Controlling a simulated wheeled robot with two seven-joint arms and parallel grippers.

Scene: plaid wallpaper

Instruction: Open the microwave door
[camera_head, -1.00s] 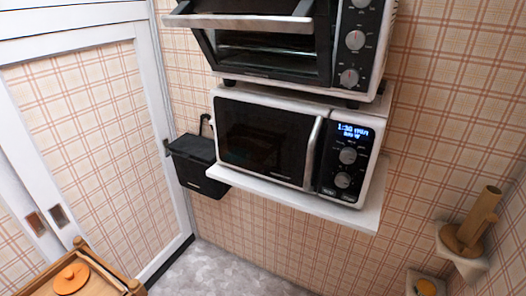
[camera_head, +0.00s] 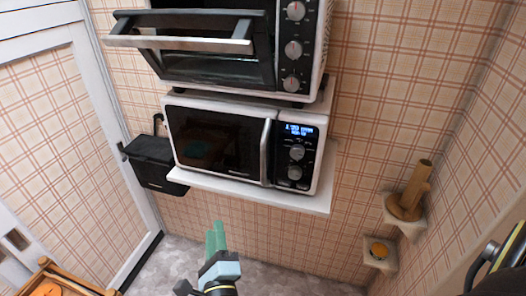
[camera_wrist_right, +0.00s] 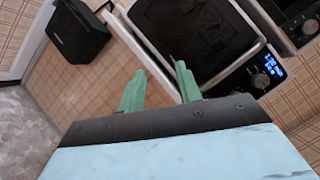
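The microwave (camera_head: 218,142) sits on a white shelf in the head view. Its dark door is shut, with an upright silver handle (camera_head: 266,150) at the door's right side, beside the lit control panel. My right gripper (camera_head: 215,235), with green fingers, is below and in front of the microwave, apart from the handle. In the right wrist view the gripper (camera_wrist_right: 160,88) is open with nothing between its fingers. The microwave door (camera_wrist_right: 195,30) and its silver handle (camera_wrist_right: 235,68) show beyond the fingers there. My left gripper is not in view.
A toaster oven (camera_head: 220,50) with its door partly open is above the microwave. The white shelf (camera_head: 312,201) juts out below it. A black bin (camera_head: 152,165) hangs at the left. Small corner shelves (camera_head: 410,222) are at the right, one with a wooden holder.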

